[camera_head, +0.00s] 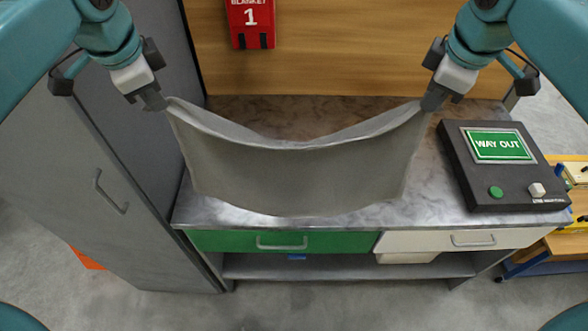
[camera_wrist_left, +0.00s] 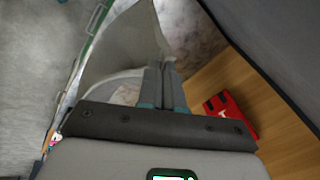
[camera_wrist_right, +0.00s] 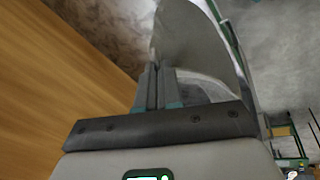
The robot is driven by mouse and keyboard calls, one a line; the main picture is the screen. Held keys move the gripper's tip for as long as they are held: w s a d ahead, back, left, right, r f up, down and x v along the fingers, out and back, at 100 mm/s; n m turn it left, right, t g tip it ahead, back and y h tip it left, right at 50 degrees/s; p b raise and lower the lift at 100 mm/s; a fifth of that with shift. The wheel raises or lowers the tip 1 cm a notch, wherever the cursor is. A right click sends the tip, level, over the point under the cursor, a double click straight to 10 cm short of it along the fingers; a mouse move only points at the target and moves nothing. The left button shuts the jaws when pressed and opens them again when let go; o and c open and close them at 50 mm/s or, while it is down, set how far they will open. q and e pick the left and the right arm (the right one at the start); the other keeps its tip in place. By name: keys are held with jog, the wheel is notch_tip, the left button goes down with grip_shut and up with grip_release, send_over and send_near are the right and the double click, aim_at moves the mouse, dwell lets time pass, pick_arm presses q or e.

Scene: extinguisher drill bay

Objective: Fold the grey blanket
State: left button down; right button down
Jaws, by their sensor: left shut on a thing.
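The grey blanket (camera_head: 290,175) hangs between my two grippers above the bench, sagging in the middle. Its front part droops down over the bench's front area. My left gripper (camera_head: 158,103) is shut on the blanket's left corner; the blanket also shows in the left wrist view (camera_wrist_left: 125,45). My right gripper (camera_head: 432,102) is shut on the blanket's right corner, and its closed fingers meet the cloth in the right wrist view (camera_wrist_right: 190,40). Whether the lower edge touches the bench top is hard to tell.
The bench top (camera_head: 270,108) has a green drawer (camera_head: 220,242) and a white drawer (camera_head: 500,237) below. A black box with a WAY OUT sign (camera_head: 497,145) stands at right. A grey cabinet (camera_head: 70,180) borders the left. A red pouch (camera_head: 250,20) hangs on the wooden back wall.

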pick_arm(q)
jog(key=shift+s+r, duration=0.1)
pick_arm(e)
jog(key=shift+s, duration=0.1)
pick_arm(q)
jog(key=shift+f, duration=0.2)
